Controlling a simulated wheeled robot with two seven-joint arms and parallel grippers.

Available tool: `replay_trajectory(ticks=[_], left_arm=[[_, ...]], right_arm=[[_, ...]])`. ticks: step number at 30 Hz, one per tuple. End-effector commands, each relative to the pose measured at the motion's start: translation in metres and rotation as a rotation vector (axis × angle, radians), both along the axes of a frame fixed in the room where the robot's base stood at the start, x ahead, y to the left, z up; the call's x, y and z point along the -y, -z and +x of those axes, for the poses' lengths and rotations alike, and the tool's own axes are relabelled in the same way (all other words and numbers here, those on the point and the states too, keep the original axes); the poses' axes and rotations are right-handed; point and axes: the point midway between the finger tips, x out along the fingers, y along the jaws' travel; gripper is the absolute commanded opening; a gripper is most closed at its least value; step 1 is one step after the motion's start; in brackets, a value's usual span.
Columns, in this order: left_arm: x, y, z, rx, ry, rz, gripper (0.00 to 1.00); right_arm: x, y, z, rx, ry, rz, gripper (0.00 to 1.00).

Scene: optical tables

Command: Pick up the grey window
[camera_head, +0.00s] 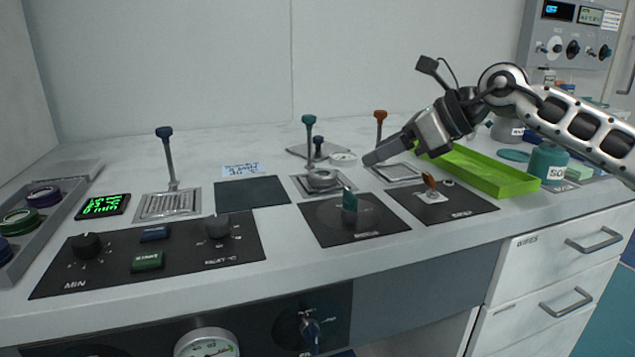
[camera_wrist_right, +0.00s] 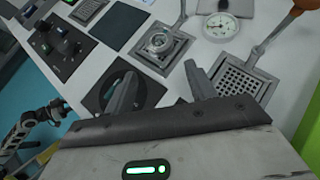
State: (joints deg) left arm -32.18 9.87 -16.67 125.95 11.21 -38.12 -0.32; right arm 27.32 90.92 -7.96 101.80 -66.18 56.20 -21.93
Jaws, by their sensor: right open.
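The grey window appears to be the round grey-rimmed glass piece (camera_head: 322,178) on a square metal plate near the middle of the counter. It also shows in the right wrist view (camera_wrist_right: 158,42), beyond the fingertips. My right gripper (camera_head: 374,157) is open and empty, above the counter to the right of the window and apart from it. Its two spread fingers show in the right wrist view (camera_wrist_right: 162,88), with nothing between them. Part of what looks like my left arm shows at the left edge of that view; its jaws cannot be made out.
Upright levers with blue, teal and orange knobs stand around the window. A round dial (camera_wrist_right: 220,27) lies beside it. Black knob panels (camera_head: 352,219) line the front. A green tray (camera_head: 485,172) is at right. A grey tray with ringed round pieces (camera_head: 43,196) is at left.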

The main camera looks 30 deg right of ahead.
Motion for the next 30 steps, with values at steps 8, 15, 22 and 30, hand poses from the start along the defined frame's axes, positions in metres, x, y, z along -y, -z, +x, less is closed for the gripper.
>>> replay_trajectory(ticks=[8, 15, 22, 30], left_arm=[[-0.009, -0.020, -0.006, -0.025, -0.024, 0.023, 0.46], [-0.011, -0.025, -0.006, -0.009, -0.031, 0.024, 0.46], [-0.013, -0.033, -0.007, 0.002, -0.036, 0.026, 0.46], [-0.013, -0.032, -0.007, 0.003, -0.038, 0.027, 0.46]], right_arm=[[-0.021, 0.018, 0.030, 0.002, -0.005, 0.008, 0.55], [-0.028, 0.030, 0.043, 0.002, -0.001, 0.005, 0.55], [-0.042, 0.043, 0.068, 0.002, -0.004, 0.007, 0.55], [-0.049, 0.057, 0.081, 0.000, -0.001, 0.002, 0.55]])
